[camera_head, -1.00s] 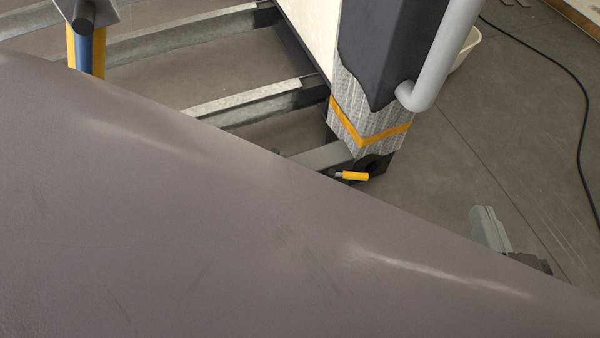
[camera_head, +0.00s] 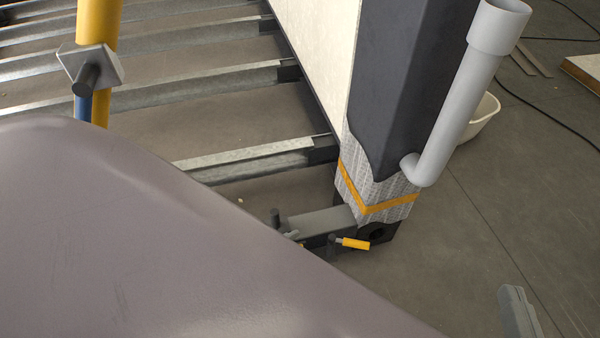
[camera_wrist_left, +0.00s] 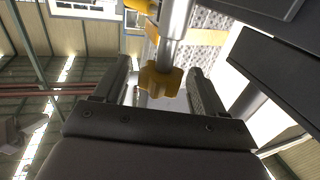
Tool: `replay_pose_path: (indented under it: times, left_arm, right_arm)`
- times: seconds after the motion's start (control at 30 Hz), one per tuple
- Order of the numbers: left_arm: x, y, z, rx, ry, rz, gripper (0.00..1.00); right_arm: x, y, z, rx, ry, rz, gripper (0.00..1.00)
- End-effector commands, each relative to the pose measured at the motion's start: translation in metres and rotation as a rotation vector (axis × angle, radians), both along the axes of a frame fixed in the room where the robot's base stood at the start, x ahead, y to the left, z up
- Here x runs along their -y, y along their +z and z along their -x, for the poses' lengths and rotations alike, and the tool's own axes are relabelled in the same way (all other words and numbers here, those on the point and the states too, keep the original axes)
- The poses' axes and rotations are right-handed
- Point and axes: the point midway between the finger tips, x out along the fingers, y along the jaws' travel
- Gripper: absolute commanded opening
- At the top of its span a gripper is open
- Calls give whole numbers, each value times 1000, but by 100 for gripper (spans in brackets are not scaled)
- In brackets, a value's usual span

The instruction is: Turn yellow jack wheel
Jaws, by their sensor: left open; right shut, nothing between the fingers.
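The yellow jack wheel (camera_wrist_left: 160,80) shows in the left wrist view as a lobed yellow knob at the end of a metal shaft (camera_wrist_left: 174,20). My left gripper (camera_wrist_left: 160,90) is open, with one finger on each side of the wheel; I cannot tell whether either touches it. In the head view the wheel is mostly hidden; a small yellow bit shows beside the beam near a yellow handle (camera_head: 355,243). My right gripper (camera_head: 518,310) is partly in view at the lower right, shut and empty, away from the jack.
A dark corner post (camera_head: 405,90) with a wrapped foot and orange band stands by the handle. A grey pipe (camera_head: 460,110) runs beside it. Metal cross beams (camera_head: 255,160) lie left. A yellow-blue pole (camera_head: 98,25) stands far left.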

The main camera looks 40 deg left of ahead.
Motion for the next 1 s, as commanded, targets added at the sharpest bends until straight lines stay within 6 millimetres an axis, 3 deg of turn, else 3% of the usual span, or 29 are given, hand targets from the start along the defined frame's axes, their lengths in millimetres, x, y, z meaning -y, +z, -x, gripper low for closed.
replay_pose_path:
  times: [0.17,0.33,0.57,1.0]
  left_arm:
    - [0,0,0,0,0,0,71]
    - [0,0,0,1,0,0,19]
    - [0,1,-1,4,-15,2,19]
    - [0,3,-4,14,-206,0,20]
  right_arm:
    - [0,0,0,0,0,0,0]
    - [0,0,0,0,0,0,0]
    - [0,0,0,0,0,0,0]
    - [0,0,0,0,0,0,0]
